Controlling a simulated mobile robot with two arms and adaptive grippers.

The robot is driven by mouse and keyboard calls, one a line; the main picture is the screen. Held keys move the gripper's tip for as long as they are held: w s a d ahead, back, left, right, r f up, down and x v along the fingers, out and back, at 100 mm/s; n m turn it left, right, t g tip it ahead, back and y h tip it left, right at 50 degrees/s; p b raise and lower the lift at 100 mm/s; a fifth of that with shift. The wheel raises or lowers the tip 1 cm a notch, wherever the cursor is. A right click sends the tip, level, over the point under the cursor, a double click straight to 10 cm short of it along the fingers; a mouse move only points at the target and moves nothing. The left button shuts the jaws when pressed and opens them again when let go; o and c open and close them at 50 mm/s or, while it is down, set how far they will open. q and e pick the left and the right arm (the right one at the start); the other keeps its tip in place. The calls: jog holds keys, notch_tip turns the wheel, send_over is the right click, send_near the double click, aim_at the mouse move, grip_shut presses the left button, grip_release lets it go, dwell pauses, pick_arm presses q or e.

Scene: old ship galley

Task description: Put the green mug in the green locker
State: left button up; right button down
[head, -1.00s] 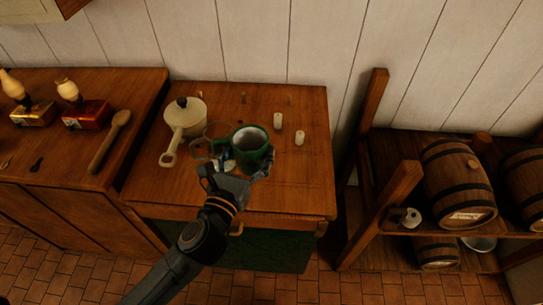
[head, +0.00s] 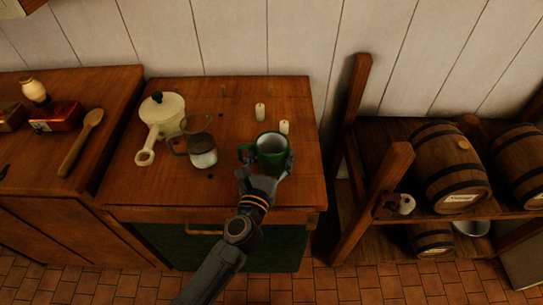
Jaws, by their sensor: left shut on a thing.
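The green mug (head: 271,150) with a pale inside is upright over the right part of the wooden table top. My left gripper (head: 267,174) is shut on it from the front; I cannot tell whether the mug touches the table. The mug's handle shows on its left side. The green locker (head: 275,249) is the green front below the table top, with a brass handle (head: 205,232) near its upper edge; it appears shut. My arm hides part of it. My right gripper is not in view.
A glass jug (head: 202,151) stands left of the mug, with a cream saucepan (head: 161,112) beyond it. A wooden spoon (head: 80,143) lies on the left counter. A barrel rack (head: 381,198) stands at the right.

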pick_arm(q)
jog(key=shift+r, duration=0.1)
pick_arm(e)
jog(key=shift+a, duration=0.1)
pick_arm(q)
jog(key=o, duration=1.3)
jog(key=shift+f, duration=0.2)
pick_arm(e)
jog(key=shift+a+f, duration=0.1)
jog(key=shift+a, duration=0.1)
pick_arm(q)
jog(key=shift+r, duration=0.1)
jog(key=shift+s, duration=0.2)
jog(key=b+v, duration=0.1)
jog(key=v, duration=1)
jog(key=shift+b, duration=0.3)
jog(key=shift+s+a+r, duration=0.1)
jog(key=shift+s+a, duration=0.1)
jog(key=shift+s, duration=0.15)
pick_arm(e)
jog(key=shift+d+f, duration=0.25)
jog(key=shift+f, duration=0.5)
